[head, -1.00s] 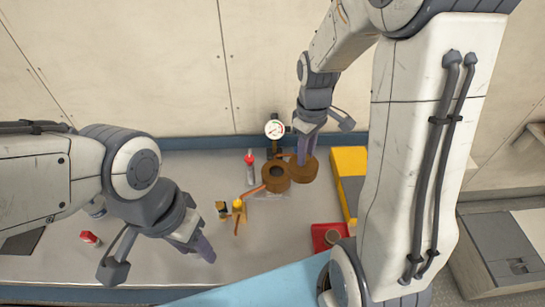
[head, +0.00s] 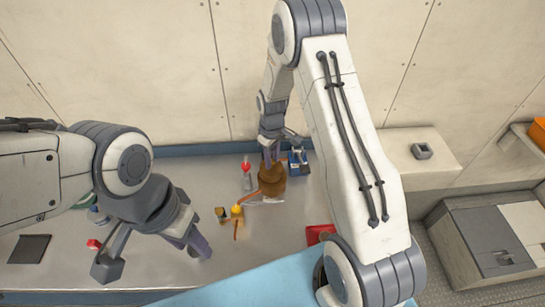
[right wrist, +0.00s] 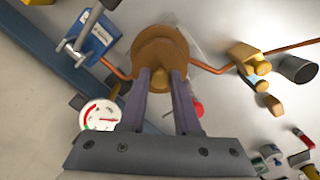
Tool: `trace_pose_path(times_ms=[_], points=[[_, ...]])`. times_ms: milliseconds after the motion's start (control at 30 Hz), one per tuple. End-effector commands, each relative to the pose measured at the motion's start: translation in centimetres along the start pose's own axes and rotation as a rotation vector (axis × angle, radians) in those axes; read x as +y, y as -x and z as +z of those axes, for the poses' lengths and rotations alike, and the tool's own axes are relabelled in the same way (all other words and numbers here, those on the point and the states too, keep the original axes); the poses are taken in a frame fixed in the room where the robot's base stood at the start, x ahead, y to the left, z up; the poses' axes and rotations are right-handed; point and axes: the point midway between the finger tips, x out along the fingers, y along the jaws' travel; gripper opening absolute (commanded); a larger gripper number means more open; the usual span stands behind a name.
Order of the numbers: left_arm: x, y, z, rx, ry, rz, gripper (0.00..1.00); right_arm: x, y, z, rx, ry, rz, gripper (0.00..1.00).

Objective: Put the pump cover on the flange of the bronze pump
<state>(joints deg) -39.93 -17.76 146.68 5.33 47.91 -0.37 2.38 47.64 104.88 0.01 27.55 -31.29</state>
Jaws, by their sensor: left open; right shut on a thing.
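The bronze pump (head: 271,189) is a brown round body on the grey bench near the back wall, with copper pipe beside it. My right gripper (head: 268,160) points down over it, shut on the brown pump cover (head: 274,170). In the right wrist view the fingers (right wrist: 163,78) grip the knob at the middle of the cover (right wrist: 158,42). The cover lies over the top of the pump and hides its opening. I cannot tell whether it rests on the flange or hovers just above. My left gripper (head: 198,246) is open and empty above the bench, left of the pump.
A blue device (head: 298,163) stands close right of the pump. A red-topped bottle (head: 246,170) and a yellow-handled valve (head: 237,213) are on its left. A gauge (right wrist: 99,116) shows in the right wrist view. A red tray (head: 318,234) lies nearer, partly behind my right arm.

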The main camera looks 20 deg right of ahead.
Motion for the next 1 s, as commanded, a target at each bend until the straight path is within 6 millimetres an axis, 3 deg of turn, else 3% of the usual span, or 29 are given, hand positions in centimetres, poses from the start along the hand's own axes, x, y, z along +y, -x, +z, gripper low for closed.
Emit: trace_pose_path(times_ms=[100,467,500,567,1000], points=[[0.1,0.7,0.0,0.0,-0.001,0.0,0.5,0.0,-0.8,0.0,0.001,0.0,0.001,0.0],[0.0,0.2,0.0,0.0,-0.001,0.0,0.5,0.0,-1.4,0.0,0.002,0.0,0.001,0.0],[0.0,0.2,0.0,0.0,0.0,0.0,0.5,0.0,-1.4,0.0,0.001,0.0,0.001,0.35],[0.0,0.3,0.0,0.0,0.0,0.0,0.5,0.0,-1.3,0.0,0.001,0.0,0.001,0.58],[0.0,0.3,0.0,0.0,-0.001,0.0,0.5,0.1,-0.6,-0.1,0.004,0.0,0.002,0.61]])
